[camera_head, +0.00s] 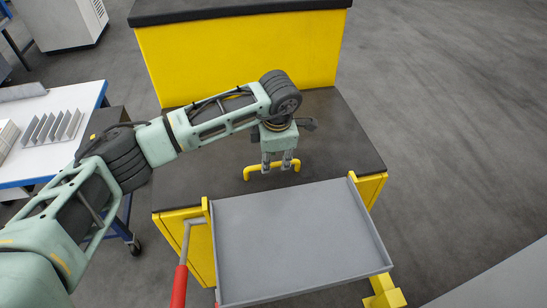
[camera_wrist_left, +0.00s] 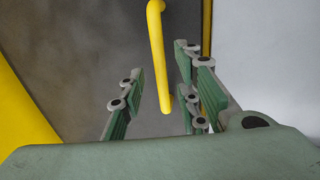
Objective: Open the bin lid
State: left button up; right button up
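The bin is a yellow box (camera_head: 184,233) with a dark flat lid (camera_head: 328,122) that lies shut on top. A yellow bar handle (camera_head: 256,169) sits near the front edge of the lid. My left gripper (camera_head: 281,163) points down at this handle, with its fingers partly hiding it. In the left wrist view the yellow handle (camera_wrist_left: 157,50) runs between the spread fingers (camera_wrist_left: 160,112), nearer the right-hand fingers. I see a gap on the left side, so the fingers are not closed on it. My right gripper is in neither view.
A grey tray (camera_head: 300,245) stands directly in front of the bin. A red-gripped lever (camera_head: 180,285) rises at its left. A higher yellow back section (camera_head: 240,60) stands behind the lid. A white table (camera_head: 60,100) stands at left. The floor at right is clear.

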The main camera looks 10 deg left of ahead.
pick_arm(q)
jog(key=shift+w+f, duration=0.2)
jog(key=shift+f, duration=0.85)
jog(key=shift+c, duration=0.2)
grip_shut()
